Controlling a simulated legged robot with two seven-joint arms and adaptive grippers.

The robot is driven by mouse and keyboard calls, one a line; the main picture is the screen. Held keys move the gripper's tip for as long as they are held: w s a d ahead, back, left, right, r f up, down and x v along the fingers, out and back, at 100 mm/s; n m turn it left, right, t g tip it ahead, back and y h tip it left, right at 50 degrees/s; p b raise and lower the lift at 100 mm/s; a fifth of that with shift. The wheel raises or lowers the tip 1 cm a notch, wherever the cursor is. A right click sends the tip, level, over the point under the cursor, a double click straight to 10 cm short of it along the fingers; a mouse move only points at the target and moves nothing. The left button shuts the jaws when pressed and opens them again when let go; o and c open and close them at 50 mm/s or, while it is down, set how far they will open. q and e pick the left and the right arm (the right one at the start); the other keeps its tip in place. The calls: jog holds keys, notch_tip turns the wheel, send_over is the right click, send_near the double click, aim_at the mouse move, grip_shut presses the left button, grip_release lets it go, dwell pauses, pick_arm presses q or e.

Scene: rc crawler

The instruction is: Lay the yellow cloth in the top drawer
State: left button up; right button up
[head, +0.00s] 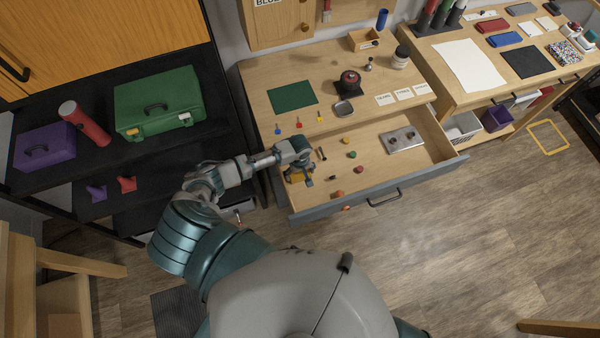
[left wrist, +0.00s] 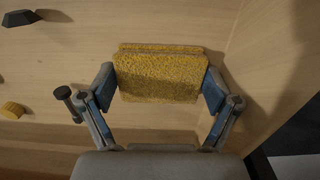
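The yellow cloth (left wrist: 160,78) is a small folded pad with a rough surface. In the left wrist view it sits between the two fingertips of my left gripper (left wrist: 160,92), which touch its left and right edges. In the head view the left gripper (head: 300,174) is down inside the left end of the open top drawer (head: 375,165). A bit of the cloth (head: 295,177) shows beside the fingers, low over the drawer floor. I cannot tell whether the cloth touches the floor. My right gripper does not show.
Several small coloured knobs (head: 352,155) and a metal plate (head: 402,139) lie in the drawer. The desktop above holds a green mat (head: 292,97) and a dark red round object (head: 348,82). A black shelf with a green case (head: 158,101) stands at left.

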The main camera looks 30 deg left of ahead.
aim_at(300, 174)
pick_arm(q)
jog(key=shift+o, duration=0.3)
jog(key=shift+d, duration=0.1)
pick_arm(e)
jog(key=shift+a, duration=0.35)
pick_arm(q)
jog(key=shift+d+r, duration=0.1)
jog(key=shift+d+r, duration=0.1)
jog(key=shift+r, duration=0.1)
notch_tip(300, 174, up, 12)
jog(key=p, duration=0.1)
jog(key=shift+f, duration=0.25)
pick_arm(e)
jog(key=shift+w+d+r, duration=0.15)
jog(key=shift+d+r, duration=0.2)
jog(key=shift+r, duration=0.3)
pick_arm(q)
jog(key=shift+s, duration=0.1)
